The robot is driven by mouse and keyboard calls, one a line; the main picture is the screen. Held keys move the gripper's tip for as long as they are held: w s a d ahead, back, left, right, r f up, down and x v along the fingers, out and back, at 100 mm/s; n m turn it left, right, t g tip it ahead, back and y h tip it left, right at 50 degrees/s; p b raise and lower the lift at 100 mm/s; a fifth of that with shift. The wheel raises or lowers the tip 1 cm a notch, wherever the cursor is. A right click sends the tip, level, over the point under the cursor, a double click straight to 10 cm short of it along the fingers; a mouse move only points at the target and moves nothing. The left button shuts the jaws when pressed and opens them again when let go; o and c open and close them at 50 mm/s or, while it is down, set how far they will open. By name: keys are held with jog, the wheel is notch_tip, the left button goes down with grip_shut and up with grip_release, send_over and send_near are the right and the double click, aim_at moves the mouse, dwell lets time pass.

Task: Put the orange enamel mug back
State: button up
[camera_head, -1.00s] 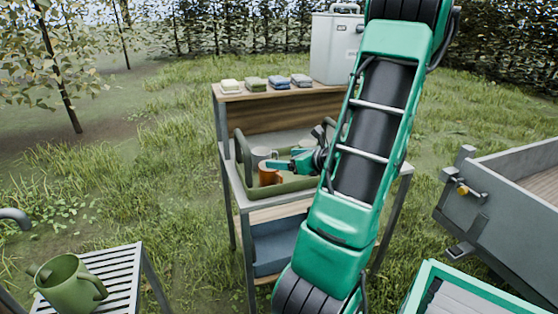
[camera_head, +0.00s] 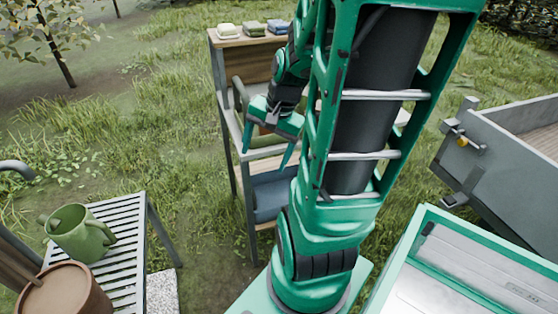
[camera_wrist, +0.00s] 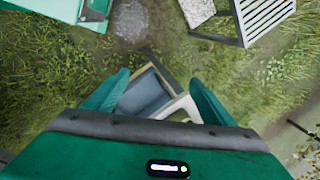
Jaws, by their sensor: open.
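My gripper (camera_head: 268,158) is open and empty, fingers pointing down, in front of the shelf unit (camera_head: 221,85). It also shows in the wrist view (camera_wrist: 158,80), with nothing between its fingers. Behind it, the green tray (camera_head: 266,141) stands on the shelf's middle level, with its grey handle at the left. The orange enamel mug is almost wholly hidden behind my gripper; only a small orange-brown patch (camera_head: 264,130) shows over the tray, and I cannot tell its pose.
Folded cloths (camera_head: 229,31) lie on the shelf's top. A blue-grey bin (camera_head: 270,196) sits on its lower level. A green watering can (camera_head: 80,233) stands on a slatted table (camera_head: 124,225) at left. A grey trailer (camera_head: 500,150) is at right. Grass lies between table and shelf.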

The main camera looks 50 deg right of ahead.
jog(key=s+a+r+n+g, duration=0.2)
jog(key=s+a+r+n, duration=0.2)
jog(key=s+n, duration=0.4)
jog(key=shift+s+r+g+h, duration=0.4)
jog(key=shift+s+r, duration=0.2)
jog(key=shift+s, duration=0.05)
jog(key=shift+a, duration=0.1)
dwell(0.4)
